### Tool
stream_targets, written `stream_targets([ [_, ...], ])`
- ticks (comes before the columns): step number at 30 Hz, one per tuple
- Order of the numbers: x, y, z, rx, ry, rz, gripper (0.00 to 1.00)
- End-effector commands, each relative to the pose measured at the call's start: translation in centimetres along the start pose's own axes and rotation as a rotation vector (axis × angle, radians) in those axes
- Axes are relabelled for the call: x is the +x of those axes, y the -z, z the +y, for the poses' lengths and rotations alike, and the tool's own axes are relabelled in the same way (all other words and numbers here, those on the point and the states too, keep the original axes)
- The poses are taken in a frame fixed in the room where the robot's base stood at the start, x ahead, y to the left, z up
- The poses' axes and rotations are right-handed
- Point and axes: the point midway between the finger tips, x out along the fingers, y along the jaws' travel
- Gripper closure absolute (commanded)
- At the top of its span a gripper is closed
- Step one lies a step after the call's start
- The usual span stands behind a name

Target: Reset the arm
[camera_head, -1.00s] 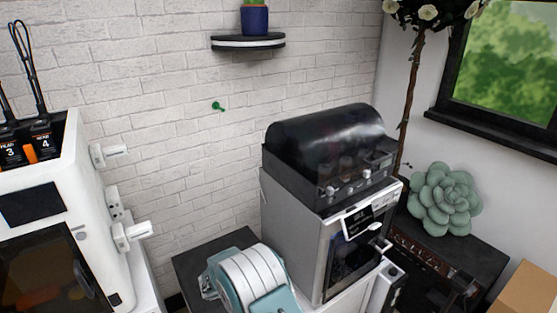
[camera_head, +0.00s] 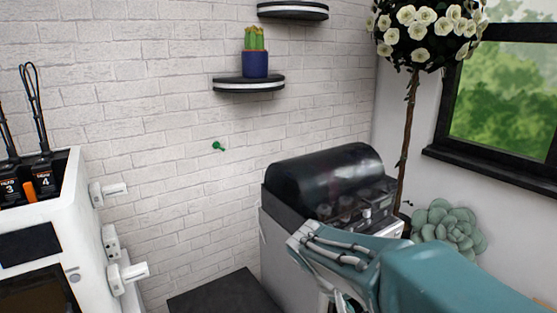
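My arm shows as a teal link with pale cables or tubes along its end. It reaches in from the lower right of the head view and covers part of the grey machine (camera_head: 278,240). My gripper cannot be made out in this view, so its fingers and anything in them are hidden or out of frame.
A dark-hooded unit (camera_head: 322,178) sits on the grey machine. A white machine (camera_head: 75,220) stands at left, and a dark surface (camera_head: 222,293) lies low between them. A succulent (camera_head: 440,225) and flowering tree (camera_head: 425,30) are at right. A wall shelf (camera_head: 248,85) holds a potted cactus (camera_head: 255,62).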

Motion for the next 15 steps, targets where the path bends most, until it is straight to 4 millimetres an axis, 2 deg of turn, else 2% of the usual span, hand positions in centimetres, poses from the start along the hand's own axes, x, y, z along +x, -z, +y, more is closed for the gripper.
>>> stream_targets([
  [1, -0.6, -1.2, 0.9, 0.015, 0.042, 0.013, 0.73],
  [6, -2.0, -5.2, 2.3, 0.041, 0.184, 0.062, 0.73],
  [15, -4.0, -11.5, 3.2, 0.096, 0.397, 0.218, 0.73],
])
